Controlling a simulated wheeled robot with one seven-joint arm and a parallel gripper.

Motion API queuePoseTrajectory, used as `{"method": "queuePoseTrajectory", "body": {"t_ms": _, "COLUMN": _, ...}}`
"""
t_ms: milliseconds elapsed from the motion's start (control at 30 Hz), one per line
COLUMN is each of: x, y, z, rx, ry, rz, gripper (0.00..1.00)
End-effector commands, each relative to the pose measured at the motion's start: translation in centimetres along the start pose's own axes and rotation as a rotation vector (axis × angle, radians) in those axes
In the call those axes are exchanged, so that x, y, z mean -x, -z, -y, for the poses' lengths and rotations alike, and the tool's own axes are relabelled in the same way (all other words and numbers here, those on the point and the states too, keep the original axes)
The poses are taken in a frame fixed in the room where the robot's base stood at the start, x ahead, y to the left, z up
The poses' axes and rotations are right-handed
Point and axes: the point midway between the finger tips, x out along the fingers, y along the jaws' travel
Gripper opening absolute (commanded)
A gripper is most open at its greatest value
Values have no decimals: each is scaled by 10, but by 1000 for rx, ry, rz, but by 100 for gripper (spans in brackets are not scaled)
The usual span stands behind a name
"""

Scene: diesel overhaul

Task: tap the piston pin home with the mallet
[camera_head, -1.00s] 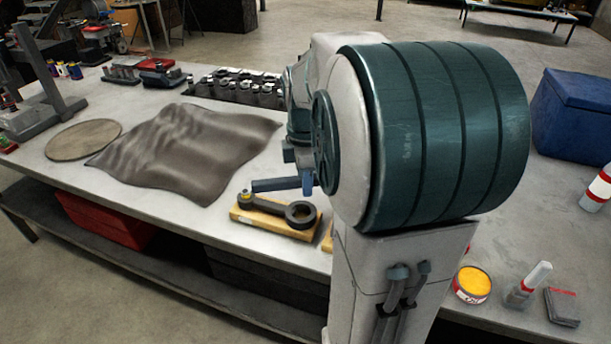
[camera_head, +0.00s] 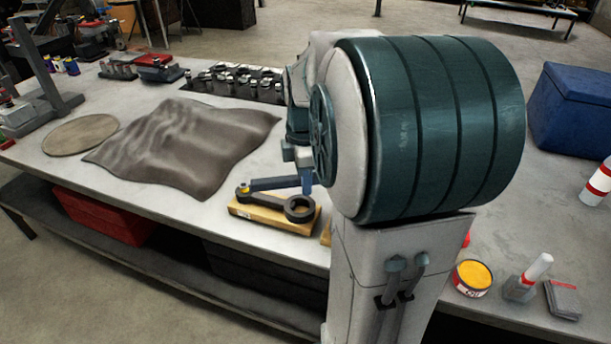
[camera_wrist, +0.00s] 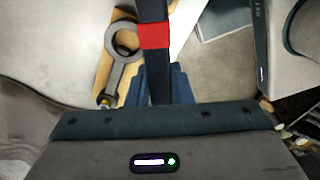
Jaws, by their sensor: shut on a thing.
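The connecting rod (camera_head: 270,202) lies flat on a wooden block near the bench's front edge. The brass-coloured piston pin (camera_head: 243,190) shows at its small end, and also at the lower left in the wrist view (camera_wrist: 104,101). My gripper (camera_head: 307,182) is just above the rod, toward its big end. In the wrist view my gripper's blue fingers (camera_wrist: 157,84) are shut on a dark handle with a red band, the mallet (camera_wrist: 153,36). The handle runs up out of that view. The mallet's head is not visible; my arm covers much of the head view.
A crumpled grey cloth (camera_head: 190,145) and a round mat (camera_head: 80,135) lie left of the rod. Dark trays of parts (camera_head: 235,83) stand behind. A yellow tin (camera_head: 472,277), a bottle (camera_head: 527,278) and a blue box (camera_head: 580,110) are at the right.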

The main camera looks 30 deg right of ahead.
Motion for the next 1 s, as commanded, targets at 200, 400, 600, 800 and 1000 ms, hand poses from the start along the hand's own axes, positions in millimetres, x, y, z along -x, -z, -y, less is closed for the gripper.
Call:
{"method": "queuePoseTrajectory", "body": {"t_ms": 200, "x": -50, "y": 1, "z": 0, "rx": 1, "ry": 0, "rz": 0, "gripper": 0}}
{"method": "queuePoseTrajectory", "body": {"t_ms": 400, "x": -44, "y": 0, "z": 0, "rx": -2, "ry": 2, "rz": 0, "gripper": 0}}
{"method": "queuePoseTrajectory", "body": {"t_ms": 600, "x": -34, "y": -1, "z": 0, "rx": -3, "ry": 1, "rz": 1, "gripper": 0}}
{"method": "queuePoseTrajectory", "body": {"t_ms": 800, "x": -9, "y": -1, "z": 0, "rx": -1, "ry": -2, "rz": 0, "gripper": 0}}
{"method": "queuePoseTrajectory", "body": {"t_ms": 1000, "x": 3, "y": -1, "z": 0, "rx": 0, "ry": -1, "rz": 0, "gripper": 0}}
